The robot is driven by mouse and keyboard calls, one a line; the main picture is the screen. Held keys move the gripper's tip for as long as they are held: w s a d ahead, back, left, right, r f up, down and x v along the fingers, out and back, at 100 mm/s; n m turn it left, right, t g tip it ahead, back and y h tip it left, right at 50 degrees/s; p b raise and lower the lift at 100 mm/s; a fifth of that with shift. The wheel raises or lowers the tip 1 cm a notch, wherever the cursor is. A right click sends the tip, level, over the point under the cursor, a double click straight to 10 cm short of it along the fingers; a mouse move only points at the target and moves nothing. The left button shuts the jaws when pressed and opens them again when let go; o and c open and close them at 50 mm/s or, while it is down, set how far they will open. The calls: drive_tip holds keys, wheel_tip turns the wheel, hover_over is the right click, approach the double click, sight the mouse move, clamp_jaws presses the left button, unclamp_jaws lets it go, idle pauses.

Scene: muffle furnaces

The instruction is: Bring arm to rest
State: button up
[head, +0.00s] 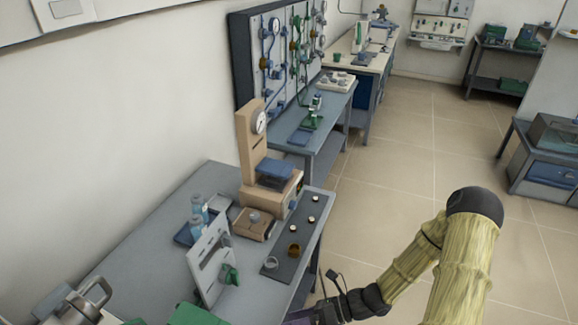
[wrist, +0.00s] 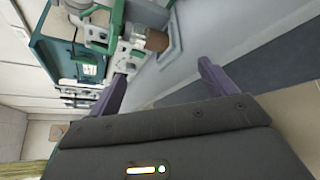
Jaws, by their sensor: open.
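My arm (head: 455,262), pale yellow with dark joints, reaches in from the lower right of the head view. It bends down and left toward the front edge of the near bench (head: 150,240). My gripper's purple part shows at the bottom edge of the head view, mostly cut off. In the wrist view my gripper (wrist: 162,82) has its two purple fingers spread wide, with nothing between them. A grey surface and its edge lie beyond the fingers.
A dark mat (head: 283,266) on the bench bears small cups and pieces. A tan device with a dial (head: 250,160) and a white upright panel (head: 208,262) stand beside it. A second bench (head: 330,110) lies beyond. The tiled floor (head: 385,170) right of the benches is clear.

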drive_tip(key=s+d+r+n+g+h+p, duration=0.1)
drive_tip(key=d+r+n+h, duration=0.35)
drive_tip(key=n, duration=0.35)
drive_tip(key=s+d+r+n+g+h, duration=0.1)
drive_tip(key=s+d+r+n+h, duration=0.15)
drive_tip(key=d+n+h, duration=0.35)
drive_tip(key=w+d+r+n+t+h, duration=0.1)
drive_tip(key=r+n+t+h, duration=0.1)
drive_tip(key=r+n, duration=0.4)
drive_tip(key=w+d+r+n+t+h+p, duration=0.1)
drive_tip(key=w+d+r+n+t+h, duration=0.1)
drive_tip(key=r+n, duration=0.5)
drive_tip(key=shift+w+r+n+t, duration=0.25)
drive_tip(key=shift+n+t, duration=0.05)
drive_tip(key=shift+t, duration=0.6)
